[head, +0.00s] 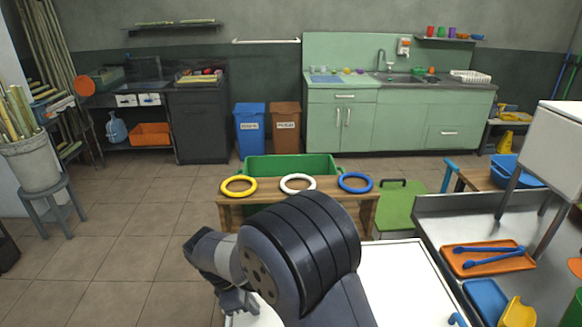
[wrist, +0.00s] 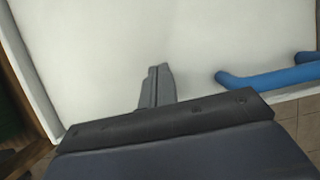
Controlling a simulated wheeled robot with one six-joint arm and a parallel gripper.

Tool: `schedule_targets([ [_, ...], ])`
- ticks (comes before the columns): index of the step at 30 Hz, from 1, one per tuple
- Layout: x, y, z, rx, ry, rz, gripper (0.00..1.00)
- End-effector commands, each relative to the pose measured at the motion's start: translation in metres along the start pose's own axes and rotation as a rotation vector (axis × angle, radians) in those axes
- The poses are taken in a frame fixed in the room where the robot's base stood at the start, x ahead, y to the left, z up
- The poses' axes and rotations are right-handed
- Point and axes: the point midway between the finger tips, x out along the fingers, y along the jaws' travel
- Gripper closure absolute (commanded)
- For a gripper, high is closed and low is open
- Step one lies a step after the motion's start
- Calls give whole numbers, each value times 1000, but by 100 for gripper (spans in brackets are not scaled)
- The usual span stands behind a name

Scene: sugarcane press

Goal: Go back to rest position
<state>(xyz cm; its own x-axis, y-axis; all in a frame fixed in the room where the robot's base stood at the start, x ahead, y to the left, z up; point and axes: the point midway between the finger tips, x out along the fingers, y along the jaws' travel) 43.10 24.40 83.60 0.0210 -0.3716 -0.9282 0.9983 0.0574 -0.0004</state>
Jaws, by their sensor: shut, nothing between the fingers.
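My gripper (wrist: 157,85) is shut and empty in the wrist view, its fingers together over a plain white surface (wrist: 90,45). In the head view, my arm is folded low in the middle of the picture. My gripper (head: 238,302) points down at its lower left, close to the white top (head: 405,275). I cannot tell whether the fingertips touch that surface.
A wooden bench (head: 365,211) with yellow (head: 239,194), white (head: 284,183) and blue (head: 341,183) rings stands ahead. A metal counter (head: 440,232) at right bears an orange tray (head: 508,267). A blue handle (wrist: 270,78) is near my gripper. Floor at left (head: 120,245) is clear.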

Motion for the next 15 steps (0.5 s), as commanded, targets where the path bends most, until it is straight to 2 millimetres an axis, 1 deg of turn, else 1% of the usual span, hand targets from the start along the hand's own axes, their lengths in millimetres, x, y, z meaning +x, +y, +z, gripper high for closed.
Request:
schedule_targets([
  [1, -3, 0, -12, -4, 1, 3, 100],
  [5, -13, 0, -36, -3, 1, 2, 100],
  [6, -24, 1, -34, 1, 4, 4, 100],
  [9, -45, 1, -32, 1, 4, 4, 100],
  [15, -80, 1, -32, 0, 3, 3, 100],
])
